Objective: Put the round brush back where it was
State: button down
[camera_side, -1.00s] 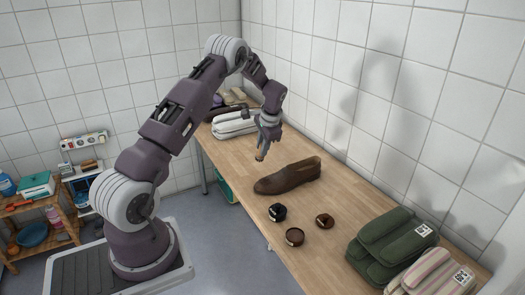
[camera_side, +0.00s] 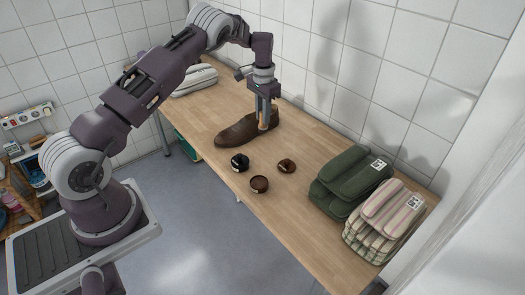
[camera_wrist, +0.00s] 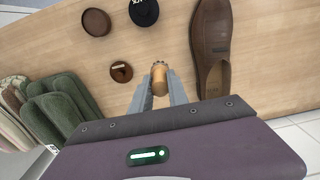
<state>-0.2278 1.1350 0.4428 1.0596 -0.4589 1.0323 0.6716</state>
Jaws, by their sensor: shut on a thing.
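My gripper (camera_side: 266,110) points down and is shut on the round brush (camera_wrist: 160,80), which has a pale wooden handle and a darker end. In the side view the fingers overlap the heel end of the brown leather shoe (camera_side: 236,133). In the wrist view the brush is just left of the shoe (camera_wrist: 213,40), with a small gap of bare table in the picture. Whether the brush touches the table I cannot tell.
A black tin (camera_side: 240,162), a brown round tin (camera_side: 259,184) and a small brown knobbed piece (camera_side: 286,166) stand near the shoe. The wooden table (camera_side: 310,225) is bare at the front.

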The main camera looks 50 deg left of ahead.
jog(key=f, duration=0.9)
jog(key=shift+w+d+f, duration=0.1)
jog(key=shift+d+f, duration=0.1)
jog(key=shift+f, duration=0.2)
jog(key=shift+f, duration=0.15)
jog(key=c, duration=1.3)
grip_release()
